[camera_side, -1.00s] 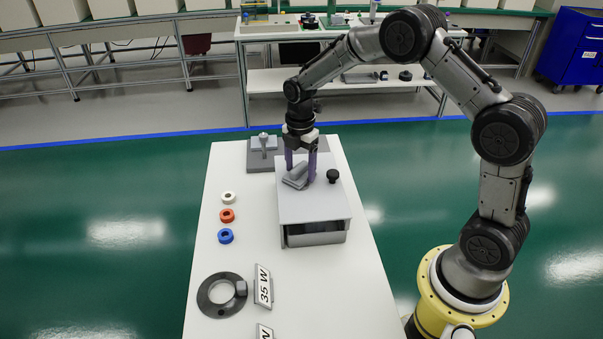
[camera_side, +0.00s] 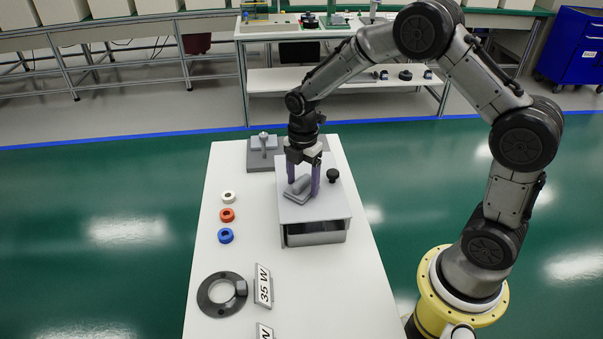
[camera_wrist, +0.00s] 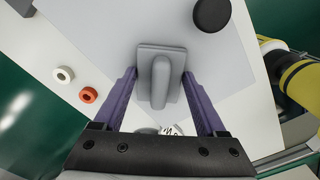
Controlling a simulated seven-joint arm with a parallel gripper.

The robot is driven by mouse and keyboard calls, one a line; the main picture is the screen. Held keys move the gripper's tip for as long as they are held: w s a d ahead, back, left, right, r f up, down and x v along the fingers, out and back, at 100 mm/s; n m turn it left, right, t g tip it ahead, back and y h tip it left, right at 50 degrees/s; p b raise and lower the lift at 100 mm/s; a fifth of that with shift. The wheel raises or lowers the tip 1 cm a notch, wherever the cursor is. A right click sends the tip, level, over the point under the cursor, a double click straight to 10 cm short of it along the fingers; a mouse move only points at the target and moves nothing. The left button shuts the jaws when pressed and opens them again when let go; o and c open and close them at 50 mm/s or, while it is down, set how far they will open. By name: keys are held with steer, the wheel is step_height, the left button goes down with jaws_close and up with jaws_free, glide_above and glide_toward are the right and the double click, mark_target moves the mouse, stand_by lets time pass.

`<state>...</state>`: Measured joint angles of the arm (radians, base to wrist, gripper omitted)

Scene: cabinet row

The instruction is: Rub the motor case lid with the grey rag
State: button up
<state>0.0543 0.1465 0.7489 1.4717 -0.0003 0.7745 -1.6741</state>
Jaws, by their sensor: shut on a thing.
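The grey rag (camera_side: 298,190) is a small grey pad with a raised ridge on top. It lies on the light grey motor case lid (camera_side: 322,209), towards the lid's left part. My gripper (camera_side: 303,187) points down with its purple fingers on either side of the rag, shut on it. In the wrist view the rag (camera_wrist: 160,82) sits between the two fingertips (camera_wrist: 158,74), over the pale lid (camera_wrist: 215,65). A black knob (camera_side: 333,175) stands on the lid's right side. The lid covers the box-shaped case (camera_side: 316,238); its inside is mostly hidden.
White, red (camera_side: 227,215) and blue (camera_side: 225,236) rings lie left of the case on the white table (camera_side: 270,300). A dark ring plate (camera_side: 206,302) and a "35 W" sign (camera_side: 263,286) are nearer the front. A grey fixture (camera_side: 262,152) stands behind left.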

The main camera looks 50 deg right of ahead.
steer(key=shift+s+a, duration=0.35)
steer(key=shift+s, duration=0.05)
steer(key=shift+w+d+r, duration=0.1)
steer(key=shift+r, duration=4)
